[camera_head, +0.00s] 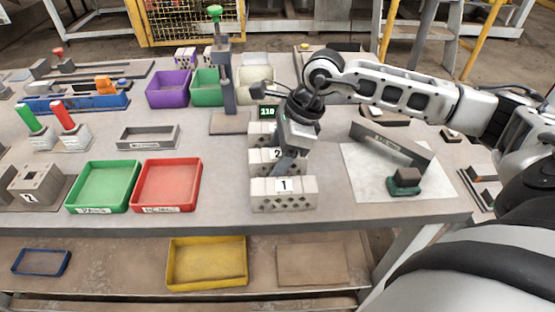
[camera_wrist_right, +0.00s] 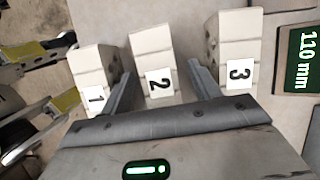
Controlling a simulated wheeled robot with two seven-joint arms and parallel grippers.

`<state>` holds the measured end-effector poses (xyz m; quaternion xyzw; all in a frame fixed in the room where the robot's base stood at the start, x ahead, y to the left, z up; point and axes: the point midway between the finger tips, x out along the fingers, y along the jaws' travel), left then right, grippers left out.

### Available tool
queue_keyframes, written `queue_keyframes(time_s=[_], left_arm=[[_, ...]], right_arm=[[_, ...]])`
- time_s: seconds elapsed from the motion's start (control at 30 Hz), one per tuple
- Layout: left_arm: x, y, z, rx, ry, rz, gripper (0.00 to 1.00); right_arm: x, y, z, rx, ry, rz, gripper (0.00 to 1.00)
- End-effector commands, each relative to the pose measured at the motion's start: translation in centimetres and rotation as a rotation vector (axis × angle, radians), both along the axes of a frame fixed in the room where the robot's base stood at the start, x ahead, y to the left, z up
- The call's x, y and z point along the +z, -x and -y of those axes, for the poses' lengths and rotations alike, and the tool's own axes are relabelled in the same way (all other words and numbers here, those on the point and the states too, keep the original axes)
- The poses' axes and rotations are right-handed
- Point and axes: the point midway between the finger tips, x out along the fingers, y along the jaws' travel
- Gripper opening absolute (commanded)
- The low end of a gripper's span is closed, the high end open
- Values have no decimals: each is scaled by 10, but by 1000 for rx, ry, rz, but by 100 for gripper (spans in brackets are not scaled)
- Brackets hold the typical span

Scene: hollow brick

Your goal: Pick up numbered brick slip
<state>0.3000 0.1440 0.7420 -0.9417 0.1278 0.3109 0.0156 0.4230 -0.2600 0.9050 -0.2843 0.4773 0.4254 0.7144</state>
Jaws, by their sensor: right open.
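Several pale hollow brick slips stand in a row on the bench. Brick 1 (camera_head: 284,195) is nearest the front edge, and brick 2 (camera_head: 262,157) is behind it. My right gripper (camera_head: 287,165) points down over the row, open. In the wrist view the right gripper (camera_wrist_right: 162,72) has one finger on each side of brick 2 (camera_wrist_right: 155,60); whether they touch it I cannot tell. My left gripper does not show.
A display (camera_head: 267,112) reading 110 stands behind the row. A post stand (camera_head: 228,95) rises to its left. Red (camera_head: 166,186) and green (camera_head: 103,187) trays lie left. A white sheet (camera_head: 365,175) with a long grey piece and green-based block lies right. The bench front edge is close.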

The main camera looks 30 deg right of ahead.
Motion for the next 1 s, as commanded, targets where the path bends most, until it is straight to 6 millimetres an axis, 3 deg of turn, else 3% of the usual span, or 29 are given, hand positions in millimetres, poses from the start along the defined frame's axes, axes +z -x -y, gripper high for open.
queue_keyframes(time_s=[1.0], left_arm=[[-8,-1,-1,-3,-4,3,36]], right_arm=[[-6,0,0,0,0,0,62]])
